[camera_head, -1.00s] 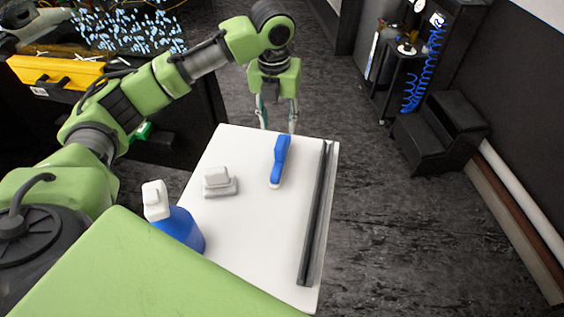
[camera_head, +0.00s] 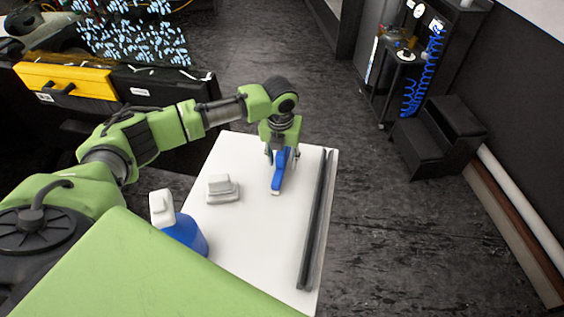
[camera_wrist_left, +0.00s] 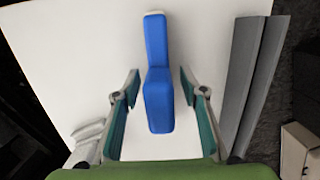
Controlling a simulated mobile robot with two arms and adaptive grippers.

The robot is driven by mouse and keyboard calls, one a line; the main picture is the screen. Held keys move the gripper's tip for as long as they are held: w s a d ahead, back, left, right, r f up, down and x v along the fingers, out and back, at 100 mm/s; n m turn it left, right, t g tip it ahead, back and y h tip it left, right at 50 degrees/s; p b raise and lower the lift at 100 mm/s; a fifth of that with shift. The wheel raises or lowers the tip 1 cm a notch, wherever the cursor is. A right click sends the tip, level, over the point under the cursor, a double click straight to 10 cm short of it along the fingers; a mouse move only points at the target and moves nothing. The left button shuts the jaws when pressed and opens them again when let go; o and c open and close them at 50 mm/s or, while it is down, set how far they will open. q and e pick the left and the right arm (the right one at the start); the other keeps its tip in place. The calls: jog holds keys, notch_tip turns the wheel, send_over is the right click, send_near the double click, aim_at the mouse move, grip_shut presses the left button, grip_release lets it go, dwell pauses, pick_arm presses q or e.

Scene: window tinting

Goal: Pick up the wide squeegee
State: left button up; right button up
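A blue tool, which I take to be the wide squeegee (camera_head: 279,176), lies on the white table (camera_head: 245,240) near its far edge. It has a pale tip at its near end in the head view. My left gripper (camera_head: 283,157) points down over its far part. In the left wrist view the blue squeegee (camera_wrist_left: 158,95) lies between the two open fingers of my left gripper (camera_wrist_left: 159,78), with a gap on each side. The gripper is open and empty. My right gripper is not in view.
A long dark grey bar (camera_head: 315,225) lies along the table's right edge. A small white block (camera_head: 222,189) and a blue spray bottle with a white top (camera_head: 182,232) stand left of the squeegee. A black step (camera_head: 440,135) stands on the floor at the right.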

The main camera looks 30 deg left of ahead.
pick_arm(q)
jog(key=shift+f, duration=0.15)
jog(key=shift+c, duration=0.4)
grip_shut()
jog(key=shift+r, duration=0.25)
